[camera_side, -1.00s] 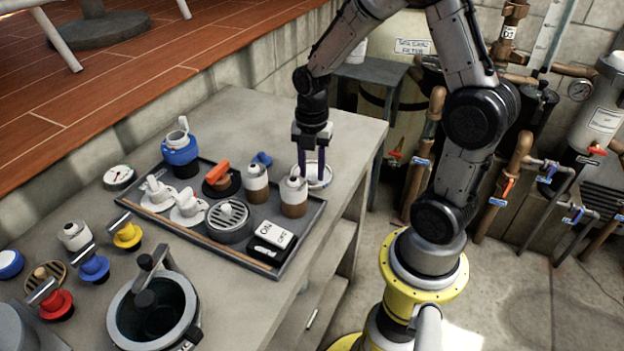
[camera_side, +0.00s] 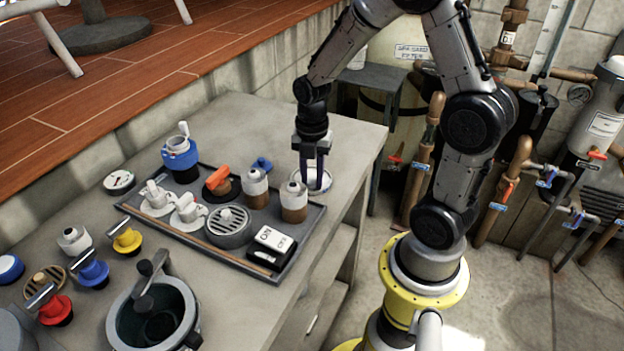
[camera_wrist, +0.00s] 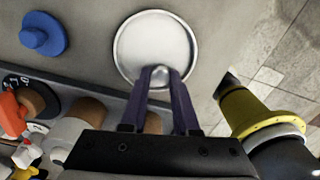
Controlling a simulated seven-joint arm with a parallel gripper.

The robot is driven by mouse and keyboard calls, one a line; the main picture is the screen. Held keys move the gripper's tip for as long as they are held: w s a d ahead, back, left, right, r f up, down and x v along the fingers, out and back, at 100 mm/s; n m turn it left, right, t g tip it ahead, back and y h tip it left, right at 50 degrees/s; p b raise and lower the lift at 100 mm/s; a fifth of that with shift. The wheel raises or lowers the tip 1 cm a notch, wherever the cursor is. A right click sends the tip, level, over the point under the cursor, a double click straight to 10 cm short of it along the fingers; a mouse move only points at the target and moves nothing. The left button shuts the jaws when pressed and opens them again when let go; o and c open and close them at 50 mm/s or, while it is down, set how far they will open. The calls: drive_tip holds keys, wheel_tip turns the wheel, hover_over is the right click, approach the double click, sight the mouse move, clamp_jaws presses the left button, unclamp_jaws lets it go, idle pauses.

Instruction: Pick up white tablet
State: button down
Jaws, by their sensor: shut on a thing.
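The white tablet (camera_wrist: 160,73) shows in the wrist view as a small, pale, round thing between my fingertips, over a shallow white dish (camera_wrist: 152,38) with a metal rim. My gripper (camera_wrist: 161,80) has its two purple fingers closed on the tablet's sides, inside the near part of the dish. In the side view my gripper (camera_side: 313,186) points straight down into the dish (camera_side: 327,181) at the far right of the bench. The tablet cannot be made out there, and I cannot tell whether it still touches the dish.
A dark tray (camera_side: 307,243) with bottles, cups, a round grate (camera_side: 229,222) and an ON/OFF box (camera_side: 271,245) stands left of and in front of the dish. A blue knob (camera_wrist: 42,36) is left of the dish in the wrist view. The bench behind the dish is bare.

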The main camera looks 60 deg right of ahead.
drive_tip(key=shift+r, duration=0.65)
drive_tip(key=s+a+r, duration=0.2)
drive_tip(key=s+r, duration=0.3)
drive_tip(key=s, duration=0.1)
drive_tip(key=s+a+r, duration=0.2)
drive_tip(key=s+r, duration=0.4)
drive_tip(key=s, duration=0.1)
drive_tip(key=shift+a+r, duration=0.25)
drive_tip(key=shift+a, duration=0.05)
drive_tip(key=shift+s, duration=0.15)
